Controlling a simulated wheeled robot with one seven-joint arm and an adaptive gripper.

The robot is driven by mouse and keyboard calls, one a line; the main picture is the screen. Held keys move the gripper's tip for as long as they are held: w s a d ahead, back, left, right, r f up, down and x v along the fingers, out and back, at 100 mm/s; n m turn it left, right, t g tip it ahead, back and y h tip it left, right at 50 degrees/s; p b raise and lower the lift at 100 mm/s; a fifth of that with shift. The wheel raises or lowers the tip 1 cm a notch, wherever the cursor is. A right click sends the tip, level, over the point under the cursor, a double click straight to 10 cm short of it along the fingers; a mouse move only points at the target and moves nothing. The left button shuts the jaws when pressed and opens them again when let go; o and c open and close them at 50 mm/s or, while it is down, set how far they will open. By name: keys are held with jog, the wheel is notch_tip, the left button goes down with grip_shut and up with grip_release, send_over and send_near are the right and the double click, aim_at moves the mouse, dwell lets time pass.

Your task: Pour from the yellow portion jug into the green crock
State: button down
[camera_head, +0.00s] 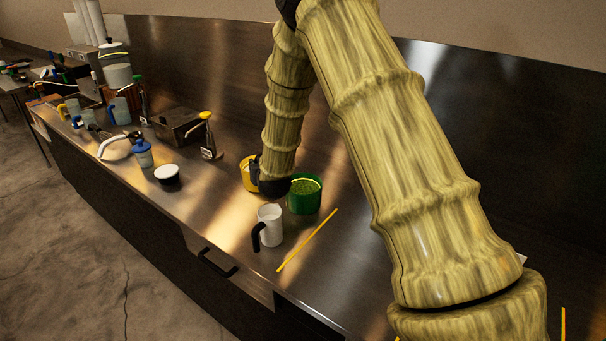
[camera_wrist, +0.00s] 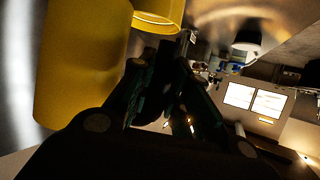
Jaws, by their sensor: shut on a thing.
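The yellow jug (camera_head: 246,174) is left of my gripper (camera_head: 270,182) in the head view, partly hidden behind it. Something pale shows inside its top. The green crock (camera_head: 304,199) stands just right of my gripper, with a bright green rim and speckled green inside. In the wrist view a large yellow surface (camera_wrist: 85,60), which looks like the jug's side, fills the left. A smaller yellow edge (camera_wrist: 158,14) shows at the top. My gripper's dark fingers (camera_wrist: 160,92) are shut beside the yellow surface; the exact grip is in shadow. I cannot tell the jug's tilt.
A white mug (camera_head: 271,223) with a black handle stands in front of the crock. A yellow stick (camera_head: 307,240) lies right of it. A white-topped dark bowl (camera_head: 167,174) and a yellow-topped dispenser (camera_head: 208,140) stand to the left. The steel counter right of the crock is clear.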

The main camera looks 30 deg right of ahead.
jog(key=shift+d, duration=0.15)
jog(key=shift+r, duration=0.3)
jog(key=shift+r+n+p, duration=0.3)
jog(key=shift+r+p, duration=0.65)
jog(key=shift+r, duration=0.35)
jog(key=shift+f, duration=0.1)
